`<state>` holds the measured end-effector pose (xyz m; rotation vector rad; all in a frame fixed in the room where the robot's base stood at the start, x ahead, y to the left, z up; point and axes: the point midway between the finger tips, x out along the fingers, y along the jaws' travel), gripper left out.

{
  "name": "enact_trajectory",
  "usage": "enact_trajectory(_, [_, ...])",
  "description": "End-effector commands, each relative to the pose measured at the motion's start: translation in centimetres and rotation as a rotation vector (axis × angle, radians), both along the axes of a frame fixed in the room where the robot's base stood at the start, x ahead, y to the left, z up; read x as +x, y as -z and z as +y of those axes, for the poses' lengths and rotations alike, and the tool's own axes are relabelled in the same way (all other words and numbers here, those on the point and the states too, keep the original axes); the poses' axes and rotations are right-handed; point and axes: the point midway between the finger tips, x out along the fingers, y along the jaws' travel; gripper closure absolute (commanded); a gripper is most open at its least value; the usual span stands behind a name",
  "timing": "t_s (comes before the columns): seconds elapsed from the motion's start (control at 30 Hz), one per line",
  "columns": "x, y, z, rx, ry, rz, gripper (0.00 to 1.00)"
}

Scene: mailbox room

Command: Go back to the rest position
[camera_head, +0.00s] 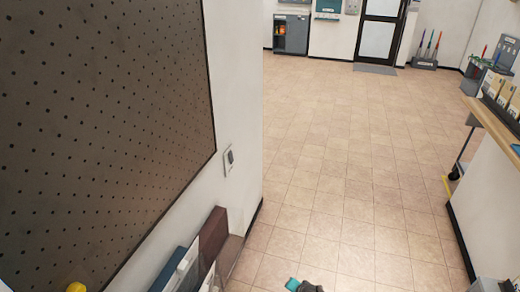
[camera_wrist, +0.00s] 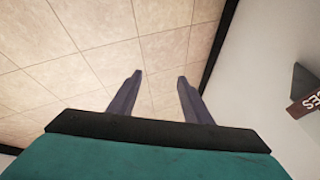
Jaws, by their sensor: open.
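My gripper (camera_wrist: 159,78) shows in the wrist view with its two dark fingers spread apart. Nothing is between them, and only tiled floor shows beyond. In the head view a small teal and dark grey piece, which looks like part of my arm, shows at the bottom edge; the fingers cannot be made out there.
Tiled floor (camera_head: 345,150) lies open ahead. A pegboard wall (camera_head: 105,110) is close on the left, with boxes or binders (camera_head: 210,240) below it. A counter (camera_head: 490,120) with boxes stands on the right. A door (camera_head: 380,32) is at the back. A dark sign (camera_wrist: 305,92) shows right in the wrist view.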

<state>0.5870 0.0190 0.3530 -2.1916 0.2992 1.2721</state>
Motion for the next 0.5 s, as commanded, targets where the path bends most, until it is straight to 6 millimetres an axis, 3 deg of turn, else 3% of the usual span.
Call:
enact_trajectory(0.2, [-7.4,0.3,1.3,-0.043,-0.189,0.223,0.55])
enact_trajectory(0.5, [-17.3,0.0,0.5,-0.103,-0.407,0.536,0.55])
